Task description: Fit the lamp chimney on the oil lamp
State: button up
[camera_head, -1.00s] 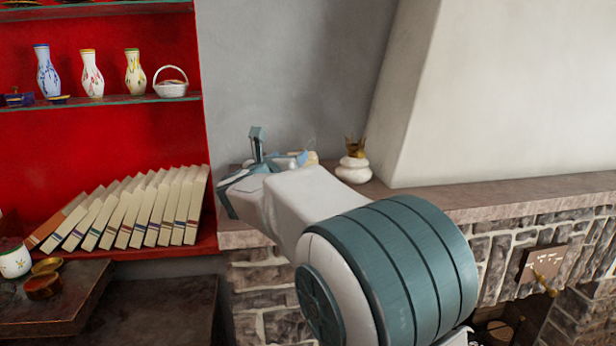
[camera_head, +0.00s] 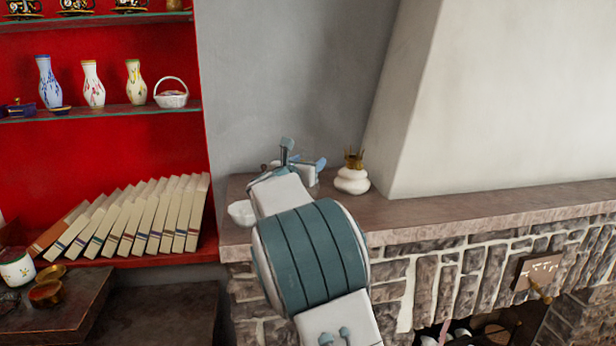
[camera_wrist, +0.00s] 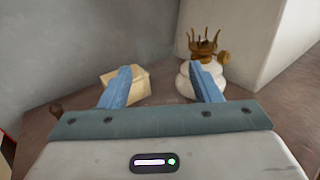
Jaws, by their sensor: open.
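The oil lamp (camera_head: 351,181) stands upright on the stone mantel, with a white rounded body and a brass crown-like burner on top. In the wrist view the oil lamp (camera_wrist: 187,84) is at the upper right, partly behind the right finger. My gripper (camera_wrist: 160,68) is open, with its two blue fingers apart and nothing visibly held. In the head view my gripper (camera_head: 311,166) is over the mantel, left of the lamp. A cream, angular object (camera_wrist: 140,88) lies on the mantel by the left finger, partly covered by it. I cannot make out a clear glass chimney.
The mantel (camera_head: 480,196) is clear to the right of the lamp. A pale sloping chimney breast (camera_head: 500,90) rises close behind the lamp. A red shelf with vases (camera_head: 91,85) and a row of leaning books (camera_head: 140,215) stands left.

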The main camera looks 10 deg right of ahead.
jog(key=shift+p+x, duration=0.4)
jog(key=shift+x, duration=0.95)
jog(key=shift+c, duration=0.4)
grip_shut()
